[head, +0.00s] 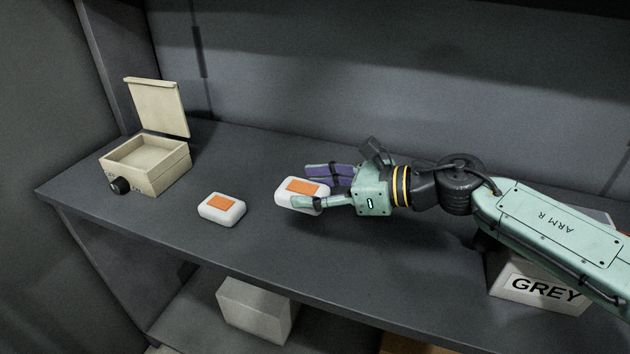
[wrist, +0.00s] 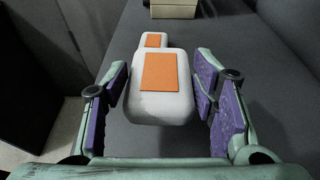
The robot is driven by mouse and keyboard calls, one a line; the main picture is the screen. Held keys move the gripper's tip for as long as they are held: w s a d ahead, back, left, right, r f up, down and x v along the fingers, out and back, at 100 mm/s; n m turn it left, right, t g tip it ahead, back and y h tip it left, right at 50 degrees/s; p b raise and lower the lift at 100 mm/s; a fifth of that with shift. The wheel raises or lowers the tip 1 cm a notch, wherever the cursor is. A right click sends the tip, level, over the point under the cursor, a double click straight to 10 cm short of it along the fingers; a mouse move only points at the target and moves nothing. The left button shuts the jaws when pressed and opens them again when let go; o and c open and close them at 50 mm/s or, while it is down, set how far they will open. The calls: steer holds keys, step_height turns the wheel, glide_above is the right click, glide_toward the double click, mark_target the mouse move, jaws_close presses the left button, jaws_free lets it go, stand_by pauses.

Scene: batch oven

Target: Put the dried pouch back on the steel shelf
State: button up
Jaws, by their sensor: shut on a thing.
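A white pouch with an orange label (head: 303,187) is between the fingers of my gripper (head: 322,187), at or just above the dark grey shelf (head: 260,253); I cannot tell whether it touches. In the wrist view my gripper (wrist: 165,105) is shut on this pouch (wrist: 160,105), with purple pads at both sides. A second white pouch with an orange label (head: 221,208) lies on the shelf to the left. It also shows beyond the held pouch in the wrist view (wrist: 154,40), partly hidden. A cream oven box (head: 160,178) with its lid raised stands at the far left.
A white box marked GREY (head: 530,287) stands at the right, partly behind my arm. A pale block (head: 256,310) sits on a lower level under the shelf's front edge. The shelf between the oven and the pouches is clear.

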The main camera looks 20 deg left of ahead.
steer(key=shift+f+b, duration=0.2)
steer(key=shift+b, duration=0.65)
steer(key=b, duration=0.7)
glide_above(314, 236)
step_height(314, 236, down, 6)
steer(key=shift+f, duration=0.2)
steer(key=shift+f+b, duration=0.65)
steer(key=shift+b, duration=0.2)
steer(key=o, duration=1.4)
steer(key=shift+c, duration=0.2)
steer(key=shift+r, duration=0.1)
step_height(314, 236, up, 10)
steer(key=shift+f, duration=0.1)
